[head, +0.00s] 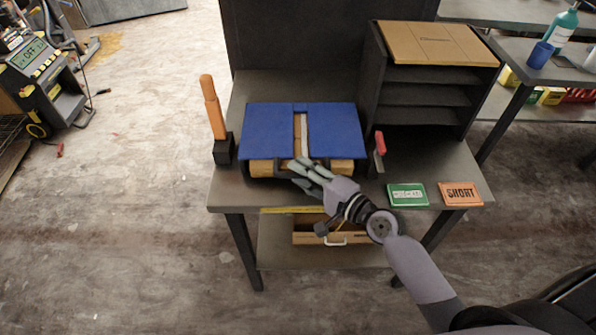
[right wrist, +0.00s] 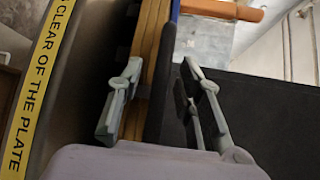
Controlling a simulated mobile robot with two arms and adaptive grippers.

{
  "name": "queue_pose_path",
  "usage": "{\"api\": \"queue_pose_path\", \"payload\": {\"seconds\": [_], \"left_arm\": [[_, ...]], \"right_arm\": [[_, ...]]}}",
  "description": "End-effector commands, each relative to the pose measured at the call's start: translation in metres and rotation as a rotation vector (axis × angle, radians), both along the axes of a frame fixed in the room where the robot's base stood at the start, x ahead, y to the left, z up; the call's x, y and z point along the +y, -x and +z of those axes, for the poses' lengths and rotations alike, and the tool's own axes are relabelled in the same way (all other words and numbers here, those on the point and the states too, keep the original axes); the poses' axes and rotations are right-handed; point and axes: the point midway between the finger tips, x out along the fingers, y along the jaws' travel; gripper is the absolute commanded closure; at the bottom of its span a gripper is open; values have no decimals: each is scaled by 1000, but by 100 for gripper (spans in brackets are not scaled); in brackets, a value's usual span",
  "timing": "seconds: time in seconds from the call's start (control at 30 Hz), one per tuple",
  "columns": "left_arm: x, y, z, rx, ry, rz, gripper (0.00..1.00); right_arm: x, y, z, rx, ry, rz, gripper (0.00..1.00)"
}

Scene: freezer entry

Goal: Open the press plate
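The press plate (head: 335,125) is a flat blue panel lying level over wooden boards (head: 263,168) on the table, with a slot showing wood in its middle. Its blue edge also shows at the top of the right wrist view (right wrist: 175,10). My right gripper (head: 300,168) is at the plate's front edge, near the middle. In the right wrist view its fingers (right wrist: 160,105) are apart, with wood layers and a dark upright bar (right wrist: 160,85) between them. Whether a finger touches anything cannot be told. My left gripper is not in view.
An orange-handled lever (head: 212,105) stands left of the plate, and a red-handled lever (head: 379,145) right. Green (head: 407,195) and orange (head: 461,194) cards lie front right. A dark shelf unit (head: 425,95) stands behind right. A yellow warning strip (right wrist: 40,90) runs along the table front.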

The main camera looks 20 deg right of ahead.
Motion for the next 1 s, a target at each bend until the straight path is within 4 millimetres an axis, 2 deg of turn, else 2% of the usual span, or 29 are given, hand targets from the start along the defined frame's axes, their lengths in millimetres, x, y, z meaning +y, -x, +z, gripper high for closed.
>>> {"api": "queue_pose_path", "payload": {"seconds": [0.07,0.2,0.53,1.0], "left_arm": [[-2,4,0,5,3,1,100],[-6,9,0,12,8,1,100],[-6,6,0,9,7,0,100],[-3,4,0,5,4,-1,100]], "right_arm": [[0,0,0,0,0,0,68],[0,0,0,0,0,0,77],[0,0,0,0,0,0,99],[0,0,-1,1,2,1,100]]}}
